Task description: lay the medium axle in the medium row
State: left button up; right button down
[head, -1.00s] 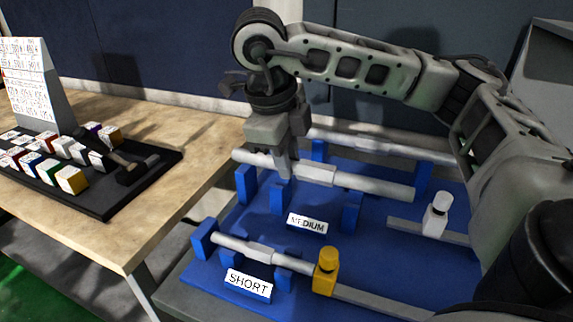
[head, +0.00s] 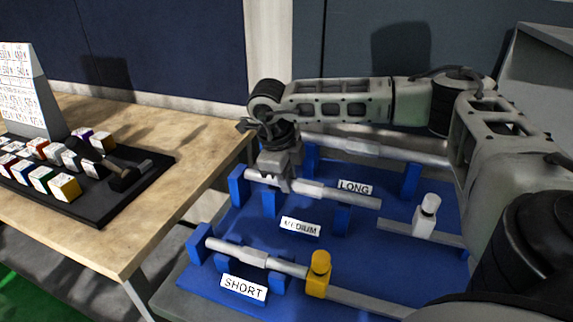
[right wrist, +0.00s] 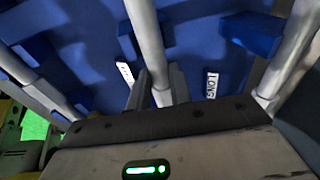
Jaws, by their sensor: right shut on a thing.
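The medium axle (head: 335,195), a light grey stepped rod, lies lengthwise at the blue supports (head: 342,219) behind the MEDIUM label (head: 300,227). My right gripper (head: 279,184) is above its left part, shut on it and pointing down. In the right wrist view the axle (right wrist: 148,38) runs between the two fingers (right wrist: 160,92). The axle looks level and very low over the supports; I cannot tell whether it touches them. My left gripper is not in view.
The short axle (head: 251,255) lies in the front row behind the SHORT label (head: 243,288). The long axle (head: 362,147) lies in the back row. A wooden table (head: 150,190) is at left.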

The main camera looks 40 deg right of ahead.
jog(key=shift+w+f, duration=0.1)
jog(key=shift+f, duration=0.15)
jog(key=shift+f, duration=0.2)
jog(key=c, duration=1.3)
grip_release()
jog(key=shift+f, duration=0.1)
jog(key=shift+o, duration=0.2)
jog(key=b+v, duration=0.1)
jog(key=v, duration=1.1)
jog(key=shift+r, duration=0.25)
